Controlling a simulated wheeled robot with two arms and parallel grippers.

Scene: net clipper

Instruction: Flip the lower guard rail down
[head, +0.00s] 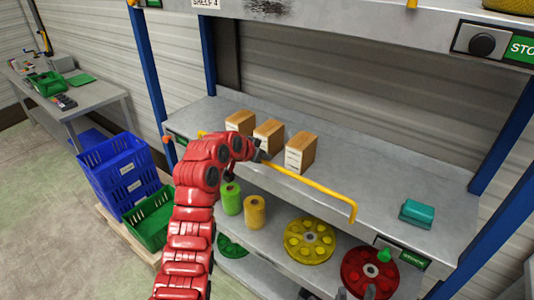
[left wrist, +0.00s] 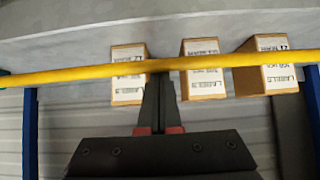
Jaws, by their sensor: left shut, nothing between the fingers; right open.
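The yellow lower guard rail (head: 310,182) runs along the front of the middle shelf (head: 400,190), and its right end bends down to the shelf's front edge. In the left wrist view the rail (left wrist: 85,73) crosses the whole picture. My left gripper (head: 260,153) is at the rail, left of its middle, and hides part of it. In the wrist view its shut, empty fingers (left wrist: 158,80) end at the bar; I cannot tell whether they touch it. My right gripper (head: 355,293) shows only as dark fingertips at the bottom edge, apart and below the shelf.
Three cardboard boxes (head: 300,152) stand on the shelf behind the rail. A teal box (head: 417,214) lies at the right. Yellow (head: 310,241) and red (head: 370,272) spools lie on the bottom shelf. Blue crates (head: 120,170) stand at the left. A blue post (head: 505,137) rises at right.

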